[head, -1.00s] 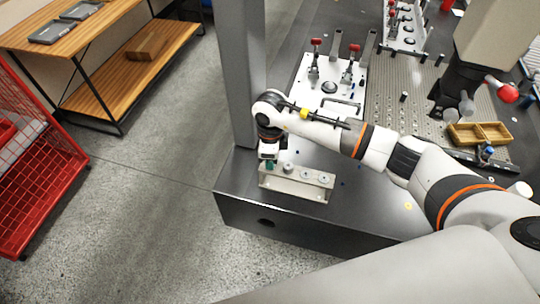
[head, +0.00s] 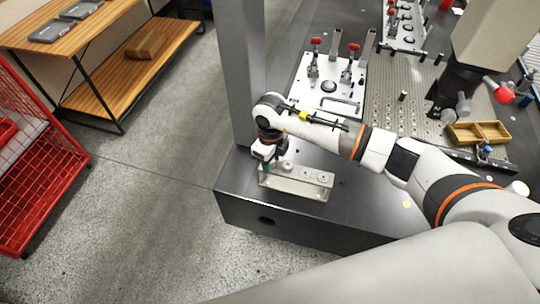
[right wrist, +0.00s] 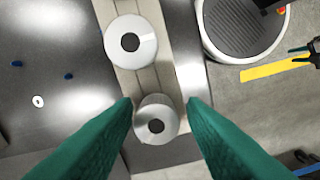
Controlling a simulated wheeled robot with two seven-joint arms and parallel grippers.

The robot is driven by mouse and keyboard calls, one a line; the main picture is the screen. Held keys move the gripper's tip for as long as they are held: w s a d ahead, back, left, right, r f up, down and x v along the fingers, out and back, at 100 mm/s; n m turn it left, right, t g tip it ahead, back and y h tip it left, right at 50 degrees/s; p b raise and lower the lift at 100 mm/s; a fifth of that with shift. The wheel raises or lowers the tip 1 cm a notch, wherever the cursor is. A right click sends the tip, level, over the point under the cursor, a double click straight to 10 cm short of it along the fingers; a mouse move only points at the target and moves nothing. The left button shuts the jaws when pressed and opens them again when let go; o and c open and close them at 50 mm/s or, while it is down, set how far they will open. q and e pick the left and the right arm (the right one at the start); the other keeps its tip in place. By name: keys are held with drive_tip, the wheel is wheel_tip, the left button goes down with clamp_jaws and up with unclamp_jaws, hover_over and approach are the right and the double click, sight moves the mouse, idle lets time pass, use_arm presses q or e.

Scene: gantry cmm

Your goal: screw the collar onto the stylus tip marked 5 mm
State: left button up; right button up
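A pale metal rack (head: 300,186) stands near the front left corner of the dark table, with several round silver pieces on top. In the right wrist view two pale discs with dark central holes sit on it, a nearer disc (right wrist: 156,120) and a farther disc (right wrist: 131,42). I cannot tell whether they are collars or stylus tips, and no 5 mm mark is legible. My right gripper (head: 267,167) is at the rack's left end. Its green fingers (right wrist: 160,103) are open on either side of the nearer disc, not clearly touching it. My left gripper is out of view.
A grey column (head: 238,70) rises just behind my right wrist. A white fixture plate (head: 310,95) with red-handled clamps, a perforated plate (head: 385,115) and a wooden tray (head: 462,134) lie farther back. The table right of the rack is mostly clear.

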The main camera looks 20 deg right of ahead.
drive_tip(key=shift+o, duration=1)
drive_tip(key=shift+w+r, duration=0.1)
drive_tip(key=shift+r, duration=0.05)
drive_tip(key=shift+r, duration=0.25)
wheel_tip(320, 180, up, 12)
drive_tip(key=b, duration=0.1)
drive_tip(key=shift+f+b, duration=0.25)
drive_tip(key=shift+b, duration=0.1)
drive_tip(key=shift+a, duration=0.1)
